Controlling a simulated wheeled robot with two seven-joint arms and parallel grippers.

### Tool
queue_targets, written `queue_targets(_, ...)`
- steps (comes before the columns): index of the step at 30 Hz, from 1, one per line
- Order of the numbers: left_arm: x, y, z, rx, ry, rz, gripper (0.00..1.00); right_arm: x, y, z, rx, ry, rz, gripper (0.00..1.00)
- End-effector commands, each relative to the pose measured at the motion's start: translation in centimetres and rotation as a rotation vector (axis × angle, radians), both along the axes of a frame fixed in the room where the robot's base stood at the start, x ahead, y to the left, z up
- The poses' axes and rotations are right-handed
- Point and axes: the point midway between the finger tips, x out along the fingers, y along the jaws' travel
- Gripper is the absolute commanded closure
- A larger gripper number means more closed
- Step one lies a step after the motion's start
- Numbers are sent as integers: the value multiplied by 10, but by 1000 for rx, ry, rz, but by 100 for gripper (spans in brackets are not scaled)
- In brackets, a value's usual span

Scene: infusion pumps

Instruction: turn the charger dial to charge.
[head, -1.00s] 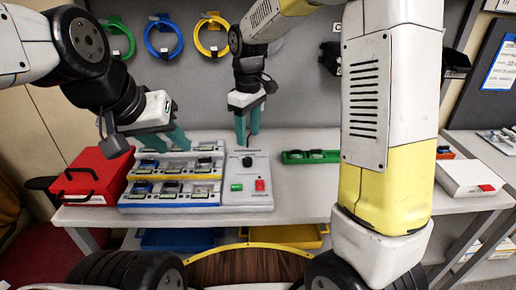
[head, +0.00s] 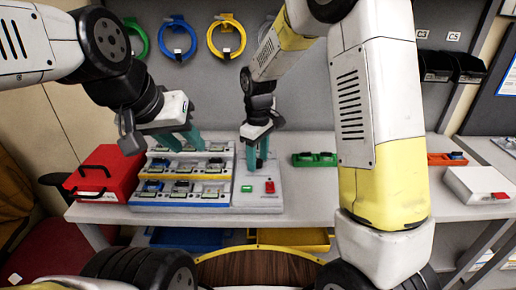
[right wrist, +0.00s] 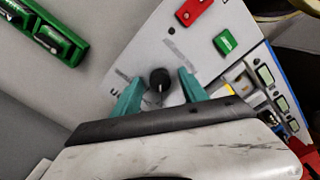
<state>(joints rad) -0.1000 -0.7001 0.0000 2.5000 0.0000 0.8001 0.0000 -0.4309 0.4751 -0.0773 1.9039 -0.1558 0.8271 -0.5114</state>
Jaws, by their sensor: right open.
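The charger panel (head: 258,198) is a pale box on the table with a green button (head: 246,188) and a red button (head: 270,186). Its dial (right wrist: 160,76) is a small black knob with a light mark, seen in the right wrist view. In the head view the right gripper hides the dial. My right gripper (head: 257,164) is open, pointing down at the panel's upper part. Its teal fingers lie on either side of the dial; contact cannot be told. My left gripper (head: 183,143) is open and empty over the back of the charger rack (head: 182,208).
A red case (head: 103,174) stands left of the rack. A green tray (head: 315,159) lies right of the panel. A white box (head: 478,185) is at the far right. Cable coils (head: 226,38) hang on the back wall. The table between panel and white box is mostly clear.

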Motion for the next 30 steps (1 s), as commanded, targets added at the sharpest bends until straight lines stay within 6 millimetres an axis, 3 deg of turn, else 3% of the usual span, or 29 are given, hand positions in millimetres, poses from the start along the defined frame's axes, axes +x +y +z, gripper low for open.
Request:
queue_targets(2, 0, 0, 0, 0, 0, 0, 64, 0, 0, 0, 0, 0, 0, 52)
queue_targets(9, 0, 0, 0, 0, 0, 0, 64, 0, 0, 0, 1, -1, 0, 99)
queue_targets(20, 0, 0, 0, 0, 0, 0, 64, 0, 0, 1, 0, -1, -38, 100)
queue_targets(30, 0, 0, 0, 0, 0, 0, 64, 0, 1, 1, 0, -1, -259, 100)
